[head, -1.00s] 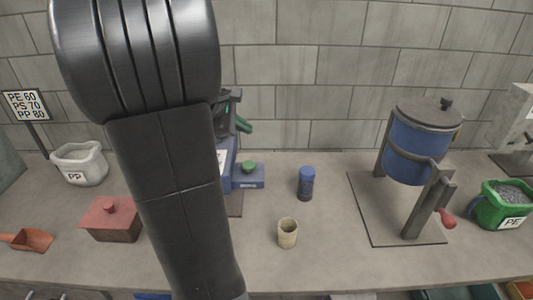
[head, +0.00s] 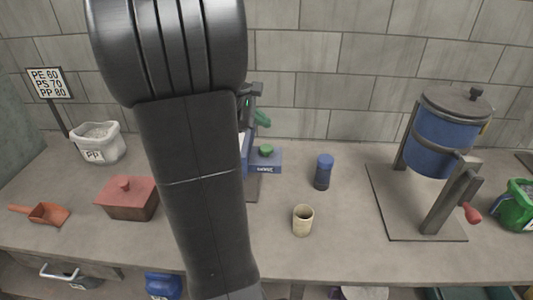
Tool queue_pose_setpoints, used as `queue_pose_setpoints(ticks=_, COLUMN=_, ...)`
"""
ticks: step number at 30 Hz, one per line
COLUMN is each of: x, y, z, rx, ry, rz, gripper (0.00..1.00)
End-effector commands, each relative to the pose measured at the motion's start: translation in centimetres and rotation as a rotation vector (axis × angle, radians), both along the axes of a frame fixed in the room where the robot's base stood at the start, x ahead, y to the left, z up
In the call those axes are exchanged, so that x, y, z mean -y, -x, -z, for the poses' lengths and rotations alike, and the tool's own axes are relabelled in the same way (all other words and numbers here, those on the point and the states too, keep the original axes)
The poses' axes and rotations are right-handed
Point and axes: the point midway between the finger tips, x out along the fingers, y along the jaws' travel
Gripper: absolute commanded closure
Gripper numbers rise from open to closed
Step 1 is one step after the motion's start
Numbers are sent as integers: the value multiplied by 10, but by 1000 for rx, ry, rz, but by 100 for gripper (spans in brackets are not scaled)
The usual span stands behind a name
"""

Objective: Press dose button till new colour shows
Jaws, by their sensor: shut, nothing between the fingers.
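The dose button (head: 266,149) is a green, rounded cap on top of a small blue box (head: 268,168) with a pale label on its front. The box joins a blue machine (head: 246,151), which is mostly hidden behind my arm. Dark parts and a green piece (head: 262,118) of what looks like the machine's upper part show beside my arm. My arm (head: 195,180) fills the left middle of the head view. I cannot see my gripper or its fingers. Nothing visible touches the button. No colour display can be made out.
A beige cup (head: 303,220) and a blue canister (head: 323,172) stand right of the machine. A blue drum on a stand (head: 440,135) is farther right, near a green PE tub (head: 515,205). Left are a red lidded box (head: 127,199), an orange scoop (head: 47,214) and a PP sack (head: 97,143).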

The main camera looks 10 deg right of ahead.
Motion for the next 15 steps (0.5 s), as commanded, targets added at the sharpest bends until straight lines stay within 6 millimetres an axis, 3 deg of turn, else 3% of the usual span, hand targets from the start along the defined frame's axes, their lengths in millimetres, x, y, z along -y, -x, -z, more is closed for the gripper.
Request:
queue_pose_setpoints(ticks=1, x=0, y=0, z=14, rx=-1, ry=0, rz=0, gripper=100)
queue_pose_setpoints(ticks=6, x=0, y=0, z=38, rx=0, ry=0, rz=0, gripper=100)
queue_pose_setpoints(ticks=15, x=0, y=0, z=51, rx=0, ry=0, rz=0, gripper=100)
